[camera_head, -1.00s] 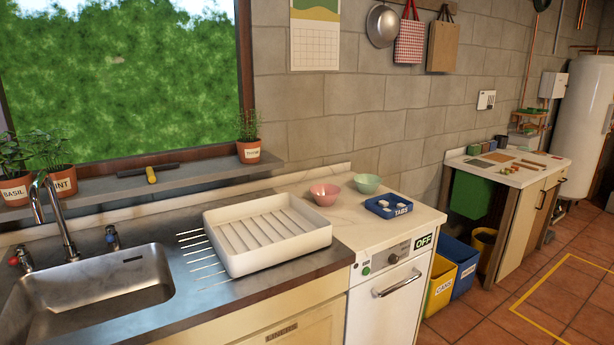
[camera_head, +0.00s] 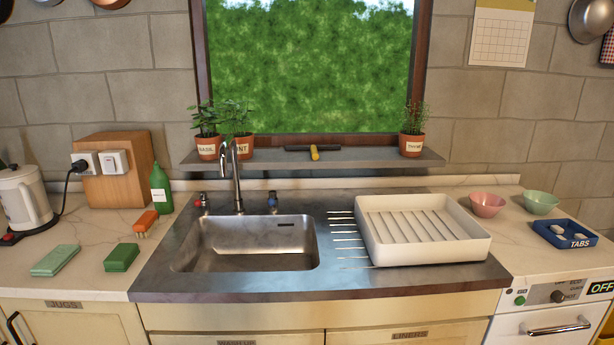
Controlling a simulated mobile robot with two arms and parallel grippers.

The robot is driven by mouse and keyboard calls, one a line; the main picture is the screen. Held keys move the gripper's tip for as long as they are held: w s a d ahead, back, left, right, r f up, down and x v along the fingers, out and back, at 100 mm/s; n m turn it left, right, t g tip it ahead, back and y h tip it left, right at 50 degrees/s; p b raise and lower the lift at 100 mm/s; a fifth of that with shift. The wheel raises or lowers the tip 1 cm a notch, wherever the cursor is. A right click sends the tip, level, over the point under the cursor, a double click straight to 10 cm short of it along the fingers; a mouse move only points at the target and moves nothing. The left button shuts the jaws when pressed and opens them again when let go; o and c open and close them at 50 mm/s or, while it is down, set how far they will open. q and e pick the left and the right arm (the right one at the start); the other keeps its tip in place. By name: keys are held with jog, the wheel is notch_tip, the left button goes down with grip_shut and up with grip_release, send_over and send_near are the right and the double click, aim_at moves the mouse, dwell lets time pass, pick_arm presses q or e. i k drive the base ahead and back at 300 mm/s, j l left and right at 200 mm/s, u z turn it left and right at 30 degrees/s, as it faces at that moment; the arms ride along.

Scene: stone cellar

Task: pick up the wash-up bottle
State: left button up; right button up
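A green bottle (camera_head: 160,188) with a narrow neck and a pale label stands upright on the pale counter, left of the sink. It looks like the wash-up bottle, though its label is too small to read. An orange brush (camera_head: 146,222) lies just in front of it, and a wooden box with sockets stands behind it to the left. Neither of my grippers shows in the head view.
The steel sink (camera_head: 250,243) and its tap (camera_head: 232,180) are right of the bottle. A white drying tray (camera_head: 428,252) is on the right.

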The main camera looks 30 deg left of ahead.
aim_at(161, 193)
jog(key=u, duration=1.8)
jog(key=i+l+z, duration=0.3)
jog(key=i+l, duration=0.2)
jog(key=i, duration=0.1)
